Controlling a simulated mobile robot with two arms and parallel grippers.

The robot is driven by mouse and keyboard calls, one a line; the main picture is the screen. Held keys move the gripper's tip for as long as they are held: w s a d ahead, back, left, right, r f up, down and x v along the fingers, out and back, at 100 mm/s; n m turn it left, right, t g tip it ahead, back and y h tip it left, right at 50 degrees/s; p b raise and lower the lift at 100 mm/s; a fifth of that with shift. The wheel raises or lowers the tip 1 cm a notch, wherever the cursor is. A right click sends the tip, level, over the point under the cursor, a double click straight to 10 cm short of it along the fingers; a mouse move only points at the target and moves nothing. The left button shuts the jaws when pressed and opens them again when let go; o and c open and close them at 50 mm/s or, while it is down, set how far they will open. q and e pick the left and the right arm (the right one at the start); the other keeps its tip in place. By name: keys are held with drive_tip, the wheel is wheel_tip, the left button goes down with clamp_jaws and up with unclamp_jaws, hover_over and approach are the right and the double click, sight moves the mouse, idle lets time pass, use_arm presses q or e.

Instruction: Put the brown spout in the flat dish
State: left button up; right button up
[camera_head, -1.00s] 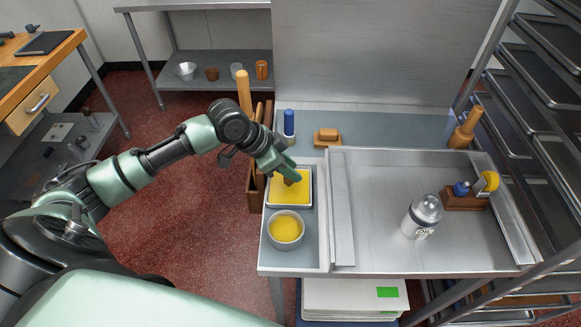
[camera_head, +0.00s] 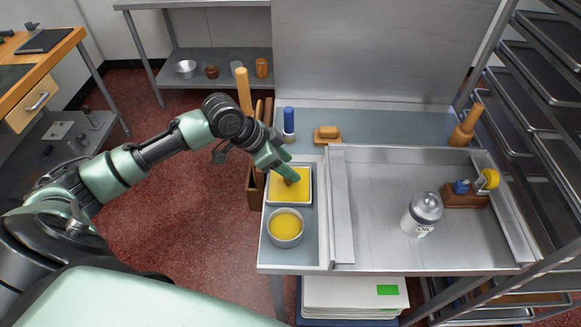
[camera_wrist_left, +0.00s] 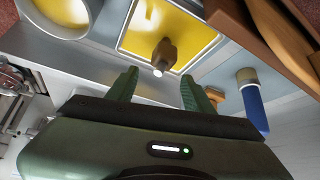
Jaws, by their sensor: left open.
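The flat dish (camera_head: 271,199) is a square, shallow pale dish with a yellow inside, at the left end of the worktop; it also shows in the left wrist view (camera_wrist_left: 122,45). The brown spout (camera_wrist_left: 166,53) is over the dish's yellow inside near its rim, with a pale round end towards me. It appears to rest in the dish, though contact is hard to see. In the head view the spout (camera_head: 292,182) is mostly hidden by my left gripper (camera_head: 291,176). That gripper (camera_wrist_left: 158,78) is open, its fingers apart and short of the spout. My right gripper is not in view.
A round bowl (camera_head: 285,242) with yellow inside stands just in front of the dish. A blue-handled tool (camera_head: 289,122) and a wooden rack (camera_head: 256,190) are close by. An oil bottle (camera_head: 422,215) stands on the steel tray (camera_head: 385,200), which has free room.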

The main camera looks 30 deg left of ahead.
use_arm(q)
drive_tip(key=b+v, duration=0.1)
drive_tip(key=v, duration=0.9)
drive_tip(key=shift+r+b, duration=0.2)
drive_tip(key=shift+b, duration=0.1)
